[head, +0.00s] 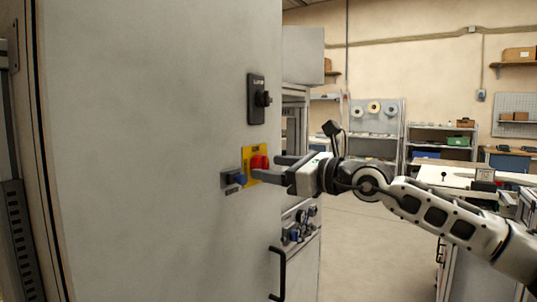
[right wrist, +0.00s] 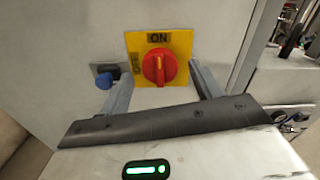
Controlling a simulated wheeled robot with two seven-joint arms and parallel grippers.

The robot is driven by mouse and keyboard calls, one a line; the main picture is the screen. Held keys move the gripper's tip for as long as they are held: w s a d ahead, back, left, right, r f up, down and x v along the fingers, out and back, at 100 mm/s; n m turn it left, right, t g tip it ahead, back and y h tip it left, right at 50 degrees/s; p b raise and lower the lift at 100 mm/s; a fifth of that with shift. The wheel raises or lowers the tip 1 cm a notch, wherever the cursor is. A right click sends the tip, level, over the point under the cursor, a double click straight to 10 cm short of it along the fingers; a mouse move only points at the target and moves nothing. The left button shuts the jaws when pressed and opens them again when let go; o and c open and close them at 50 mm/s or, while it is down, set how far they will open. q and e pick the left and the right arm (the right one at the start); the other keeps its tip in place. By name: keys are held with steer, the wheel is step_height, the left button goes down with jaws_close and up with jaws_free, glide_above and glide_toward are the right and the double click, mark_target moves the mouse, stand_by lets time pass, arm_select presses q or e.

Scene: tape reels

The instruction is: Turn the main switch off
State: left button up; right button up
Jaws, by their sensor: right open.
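The main switch is a red rotary knob (head: 260,162) on a yellow plate (head: 249,152) on the grey cabinet face. In the right wrist view the red knob (right wrist: 159,67) has its ridge pointing up to the word ON on the yellow plate (right wrist: 180,42); OFF is printed on the plate's left side. My right gripper (head: 269,167) is open in front of the knob. In the right wrist view its fingers (right wrist: 160,78) straddle the knob, one on each side; I cannot tell whether they touch it. My left gripper is not in view.
A blue knob (head: 240,178) on a dark base sits just left of the yellow plate. A black door handle (head: 278,275) is below. Open floor (head: 360,250) lies to the right, with shelves behind.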

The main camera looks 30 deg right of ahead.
steer(key=shift+x, duration=0.9)
steer(key=c, duration=1)
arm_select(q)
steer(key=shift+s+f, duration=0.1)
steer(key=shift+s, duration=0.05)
